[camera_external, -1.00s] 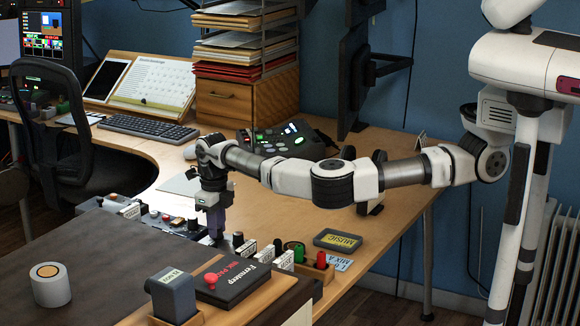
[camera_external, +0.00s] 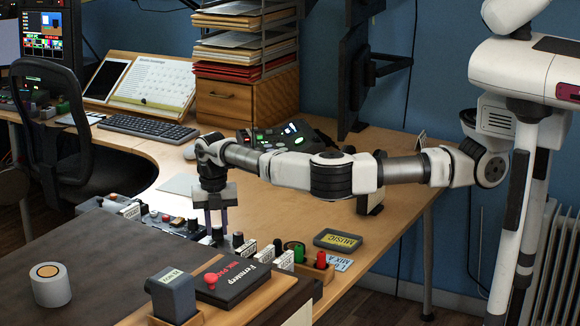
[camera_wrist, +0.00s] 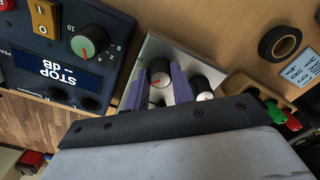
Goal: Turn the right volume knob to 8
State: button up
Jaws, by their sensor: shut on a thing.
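My gripper (camera_external: 217,232) points down at the row of small panels on the desk edge. In the wrist view my purple fingers (camera_wrist: 155,88) are shut on a black knob (camera_wrist: 159,68), one on each side; its lower face shows red and white. A second black knob (camera_wrist: 202,84) with a pale cap stands on the same silver plate (camera_wrist: 152,47), to the right and apart from the fingers. In the external view the held knob (camera_external: 217,234) shows between the fingers. I cannot read a scale around either knob, and I cannot tell which number the held one points to.
A blue box with a numbered dial (camera_wrist: 88,41) and a display (camera_wrist: 45,69) sits left in the wrist view. A wooden holder (camera_wrist: 242,90) with red and green pieces and a black roll (camera_wrist: 279,44) are at right. A dark box (camera_external: 233,283) stands near in front.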

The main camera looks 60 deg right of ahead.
aim_at(216, 227)
jog(key=shift+w+r+m, duration=0.1)
jog(key=shift+r+m, duration=0.05)
jog(key=shift+m, duration=1.45)
jog(key=o, duration=1)
notch_tip(216, 227, up, 14)
jog(key=b, duration=0.2)
